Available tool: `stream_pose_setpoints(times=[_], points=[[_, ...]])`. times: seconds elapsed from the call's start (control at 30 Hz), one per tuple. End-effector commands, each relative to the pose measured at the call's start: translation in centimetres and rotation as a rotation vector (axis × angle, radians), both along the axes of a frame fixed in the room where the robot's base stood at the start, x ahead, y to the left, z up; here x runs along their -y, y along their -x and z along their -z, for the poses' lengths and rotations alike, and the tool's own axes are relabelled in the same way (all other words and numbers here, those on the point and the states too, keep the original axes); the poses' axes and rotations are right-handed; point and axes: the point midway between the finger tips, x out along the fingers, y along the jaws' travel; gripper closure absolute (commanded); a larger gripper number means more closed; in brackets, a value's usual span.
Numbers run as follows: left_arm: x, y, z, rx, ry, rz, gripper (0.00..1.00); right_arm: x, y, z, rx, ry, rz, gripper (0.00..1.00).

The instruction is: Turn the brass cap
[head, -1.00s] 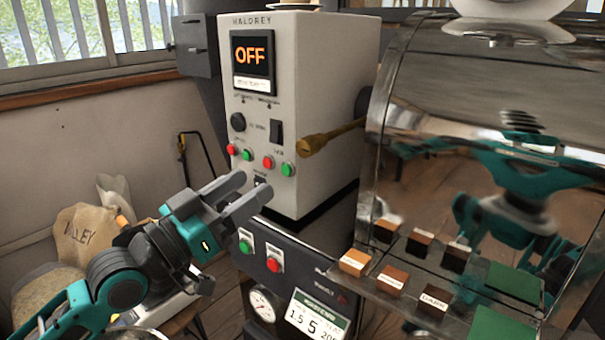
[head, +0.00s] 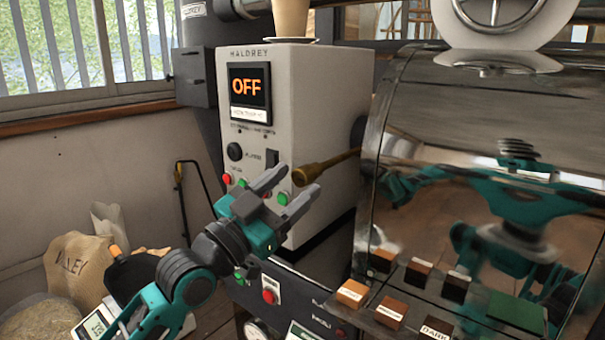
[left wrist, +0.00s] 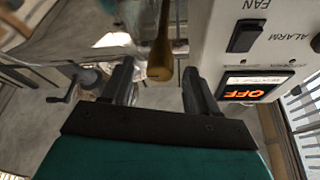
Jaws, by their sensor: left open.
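The brass cap (head: 306,178) is the thick round end of a brass rod that sticks out leftward from the shiny drum, beside the white control box. My left gripper (head: 290,190) is open and empty, just left of and below the cap in the head view, its fingers pointing up and right. In the left wrist view the brass cap (left wrist: 160,70) appears between the two open fingertips of the left gripper (left wrist: 156,75). I cannot tell how far it is from them; no contact shows. My right gripper is not directly in view.
The white control box (head: 315,110) reads OFF and has buttons close behind my left fingers. The shiny drum (head: 470,120) stands right of it and mirrors my arms. Small labelled blocks (head: 390,308) sit on a ledge below. Sacks (head: 80,270) stand at the left.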

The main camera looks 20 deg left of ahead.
Motion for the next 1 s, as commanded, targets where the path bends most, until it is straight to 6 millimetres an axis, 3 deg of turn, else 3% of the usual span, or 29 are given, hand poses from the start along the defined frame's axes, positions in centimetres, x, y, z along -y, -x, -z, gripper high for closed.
stream_pose_setpoints(times=[0.23, 0.6, 1.0], points=[[1.1, -2.2, -1.0, 0.000, 0.001, 0.000, 0.41, 0.1, 0.1, 0.1, -0.004, -0.001, 0.006, 1.00], [1.3, -2.5, -1.1, 0.000, 0.000, 0.000, 0.41, 0.1, 0.1, -0.1, -0.001, 0.000, 0.006, 1.00], [1.3, -2.5, -1.1, 0.000, 0.000, 0.000, 0.79, 0.2, 0.0, -0.2, 0.002, 0.003, 0.003, 1.00]])
